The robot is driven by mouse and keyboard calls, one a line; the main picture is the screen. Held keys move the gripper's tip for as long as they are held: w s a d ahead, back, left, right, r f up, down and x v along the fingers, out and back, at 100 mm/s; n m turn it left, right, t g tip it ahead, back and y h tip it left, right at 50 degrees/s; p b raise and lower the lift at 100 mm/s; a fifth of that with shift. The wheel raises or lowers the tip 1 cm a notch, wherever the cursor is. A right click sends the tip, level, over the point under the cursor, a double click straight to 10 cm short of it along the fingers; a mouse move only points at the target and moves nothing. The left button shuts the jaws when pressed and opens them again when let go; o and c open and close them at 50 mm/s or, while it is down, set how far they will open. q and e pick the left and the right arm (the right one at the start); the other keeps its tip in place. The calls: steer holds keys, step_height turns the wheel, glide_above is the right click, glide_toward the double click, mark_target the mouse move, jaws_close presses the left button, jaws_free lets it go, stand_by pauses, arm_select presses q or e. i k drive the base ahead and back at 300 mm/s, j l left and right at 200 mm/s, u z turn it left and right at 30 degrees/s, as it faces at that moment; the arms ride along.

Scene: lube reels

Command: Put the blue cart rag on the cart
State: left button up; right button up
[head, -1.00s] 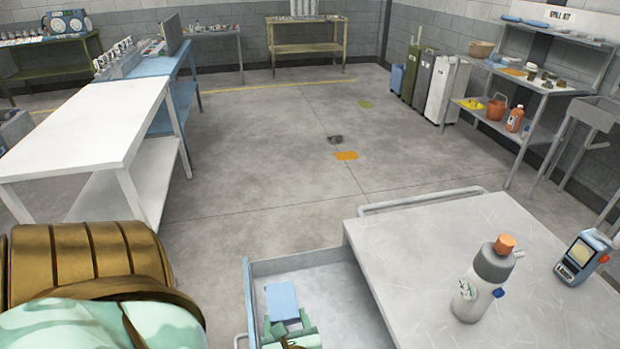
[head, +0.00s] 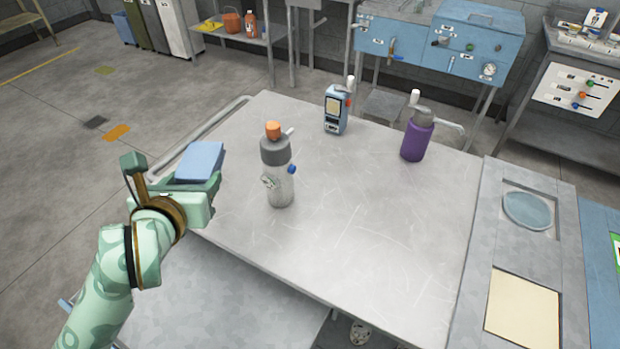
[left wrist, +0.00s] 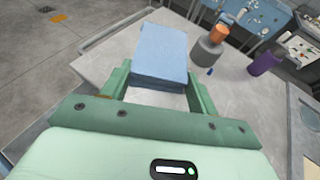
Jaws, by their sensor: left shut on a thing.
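The blue cart rag (head: 200,161) is a folded light-blue block held in my left gripper (head: 178,180). It also shows in the left wrist view (left wrist: 160,54), between the two green fingers of the left gripper (left wrist: 158,84). The gripper is shut on it. The rag is held up at the left edge of the cart's grey metal top (head: 330,225); its height above the top is hard to tell. My right gripper is not in view.
A grey bottle with an orange cap (head: 278,168), a blue handheld meter (head: 336,110) and a purple pump bottle (head: 416,138) stand on the cart top. A rail (head: 205,133) runs along its far left edge. The front middle of the top is clear.

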mark_target(398, 254)
steer(key=k+j+z, duration=0.3)
steer(key=k+z, duration=0.3)
steer(key=z, duration=1.35)
